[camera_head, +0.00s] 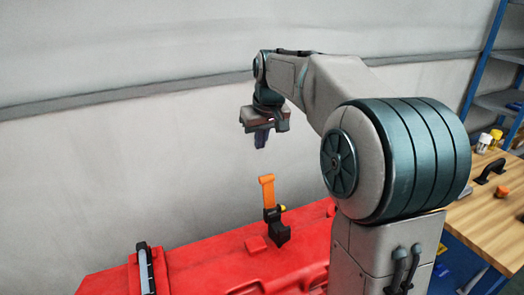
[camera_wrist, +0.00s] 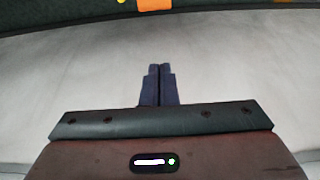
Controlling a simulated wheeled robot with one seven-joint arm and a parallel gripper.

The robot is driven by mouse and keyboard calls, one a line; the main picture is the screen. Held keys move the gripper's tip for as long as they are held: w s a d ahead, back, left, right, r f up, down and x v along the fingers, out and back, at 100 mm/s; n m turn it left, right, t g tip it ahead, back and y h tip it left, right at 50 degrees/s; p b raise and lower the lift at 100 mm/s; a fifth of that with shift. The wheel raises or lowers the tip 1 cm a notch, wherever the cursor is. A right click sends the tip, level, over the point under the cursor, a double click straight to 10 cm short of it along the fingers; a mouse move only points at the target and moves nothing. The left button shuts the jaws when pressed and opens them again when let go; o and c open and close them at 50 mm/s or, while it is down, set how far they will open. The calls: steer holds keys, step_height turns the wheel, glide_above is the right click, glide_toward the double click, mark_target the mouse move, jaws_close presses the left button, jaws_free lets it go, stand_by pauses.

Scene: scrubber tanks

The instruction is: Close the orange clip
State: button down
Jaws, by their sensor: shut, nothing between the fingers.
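The orange clip (camera_head: 267,192) stands upright from a black holder (camera_head: 275,227) on top of the red tank (camera_head: 205,262) in the head view. My gripper (camera_head: 261,141) is above the clip, clear of it, with its fingers pointing down. In the wrist view, my gripper's two dark fingers (camera_wrist: 158,70) are together with nothing between them. An orange patch, likely the clip (camera_wrist: 154,4), shows at the top edge of the wrist view, cut off by the frame.
A black bracket with a pale strip (camera_head: 146,270) stands on the tank at the left. A wooden workbench (camera_head: 485,220) with small items and blue shelving (camera_head: 495,75) are at the right. A grey wall lies behind. The air around my gripper looks free.

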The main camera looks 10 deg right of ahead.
mark_target(269, 193)
step_height(269, 193, down, 8)
steer(key=s+p, duration=0.1)
steer(key=shift+s+d, duration=0.2)
stand_by(0.3)
steer(key=shift+d, duration=0.2)
